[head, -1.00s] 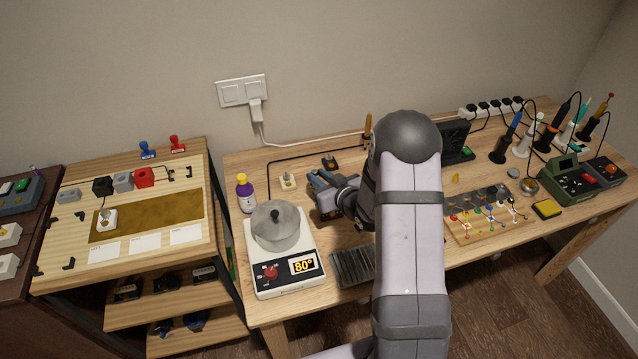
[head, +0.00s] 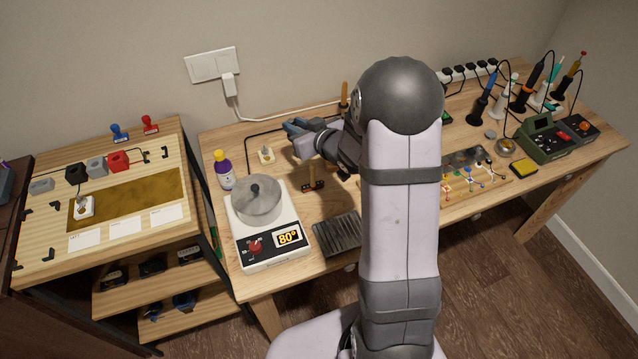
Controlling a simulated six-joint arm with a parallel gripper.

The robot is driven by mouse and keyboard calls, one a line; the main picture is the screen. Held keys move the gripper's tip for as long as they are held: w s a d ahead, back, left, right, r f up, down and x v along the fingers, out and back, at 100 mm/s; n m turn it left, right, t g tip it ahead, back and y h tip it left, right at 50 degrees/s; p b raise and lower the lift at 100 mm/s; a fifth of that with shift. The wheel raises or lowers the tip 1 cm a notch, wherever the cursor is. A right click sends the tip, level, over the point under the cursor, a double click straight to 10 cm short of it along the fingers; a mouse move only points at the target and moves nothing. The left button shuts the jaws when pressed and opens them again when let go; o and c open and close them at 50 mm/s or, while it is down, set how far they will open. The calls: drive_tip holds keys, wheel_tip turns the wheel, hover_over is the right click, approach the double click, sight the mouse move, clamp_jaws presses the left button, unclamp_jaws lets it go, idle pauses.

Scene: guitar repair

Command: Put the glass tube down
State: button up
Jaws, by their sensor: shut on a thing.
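My gripper (head: 290,128) is over the back left of the workbench, behind the hot plate, with its blue-grey fingers pointing left. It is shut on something. The glass tube is too small or clear to make out in this view, and the wrist and arm hide part of the area around the fingers. I cannot tell whether the held thing touches the bench.
A hot plate (head: 268,249) with a metal pot (head: 257,203) stands front left, beside a purple bottle (head: 223,170). My arm covers the bench's middle.

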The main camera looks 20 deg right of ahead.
drive_tip(key=s+d+r+n+y+p, duration=0.1)
drive_tip(key=s+d+r+p, duration=0.1)
drive_tip(key=s, duration=0.6)
drive_tip(key=s+d+r+n+y+p, duration=0.1)
drive_tip(key=s+d+r+p, duration=0.1)
drive_tip(key=s, duration=0.5)
drive_tip(key=shift+g, duration=0.3)
drive_tip(key=shift+s+f, duration=0.15)
drive_tip(key=shift+f, duration=2.4)
drive_tip(key=shift+s+f, duration=0.15)
drive_tip(key=shift+f, duration=2.4)
drive_tip(key=shift+s+f, duration=0.15)
drive_tip(key=shift+f, duration=2.4)
drive_tip(key=shift+f, duration=0.1)
drive_tip(key=o, duration=0.8)
